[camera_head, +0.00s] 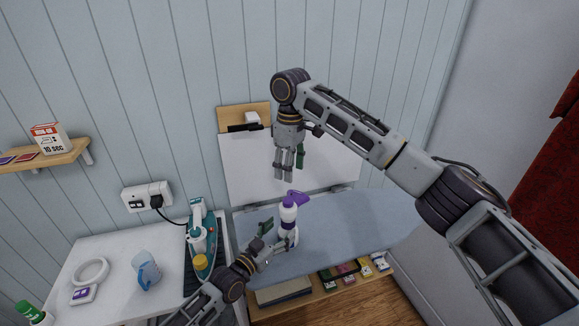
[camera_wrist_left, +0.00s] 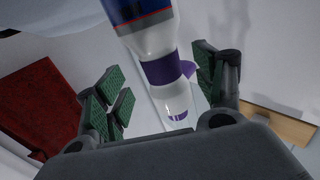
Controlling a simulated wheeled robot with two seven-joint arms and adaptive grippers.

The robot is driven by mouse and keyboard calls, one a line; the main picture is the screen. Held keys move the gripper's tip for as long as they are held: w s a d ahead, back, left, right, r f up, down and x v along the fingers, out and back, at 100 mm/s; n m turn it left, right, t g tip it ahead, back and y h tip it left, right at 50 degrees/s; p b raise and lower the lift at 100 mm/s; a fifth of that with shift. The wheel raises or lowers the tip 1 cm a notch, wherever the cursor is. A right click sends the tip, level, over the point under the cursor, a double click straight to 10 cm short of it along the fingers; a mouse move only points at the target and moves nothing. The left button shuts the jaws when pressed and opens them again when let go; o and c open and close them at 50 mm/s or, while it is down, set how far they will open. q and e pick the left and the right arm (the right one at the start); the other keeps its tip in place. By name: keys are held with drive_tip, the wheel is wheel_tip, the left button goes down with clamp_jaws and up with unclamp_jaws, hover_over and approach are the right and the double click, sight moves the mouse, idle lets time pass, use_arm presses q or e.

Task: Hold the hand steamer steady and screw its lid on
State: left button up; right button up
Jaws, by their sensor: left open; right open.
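The hand steamer (camera_head: 288,213), white with purple parts, stands on the blue-grey board in the head view. Its purple head points up and to the right. In the left wrist view the white body with a purple band (camera_wrist_left: 163,70) shows between the fingers. My left gripper (camera_head: 280,236) is open, its fingers on either side of the steamer's lower part; no clear contact shows. It also shows in the wrist view (camera_wrist_left: 160,95). My right gripper (camera_head: 285,176) is open and empty, pointing down above the steamer. I cannot make out a separate lid.
The blue-grey board (camera_head: 350,225) is clear right of the steamer. A teal iron (camera_head: 210,235), a blue jug (camera_head: 148,272) and a white ring (camera_head: 91,271) are on the white top at left. Small boxes (camera_head: 348,278) lie on a low shelf. A white panel (camera_head: 330,168) stands behind.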

use_arm(q)
drive_tip(key=v, duration=0.6)
drive_tip(key=shift+s, duration=0.15)
drive_tip(key=shift+a+f, duration=0.1)
drive_tip(key=shift+a, duration=0.1)
idle(0.4)
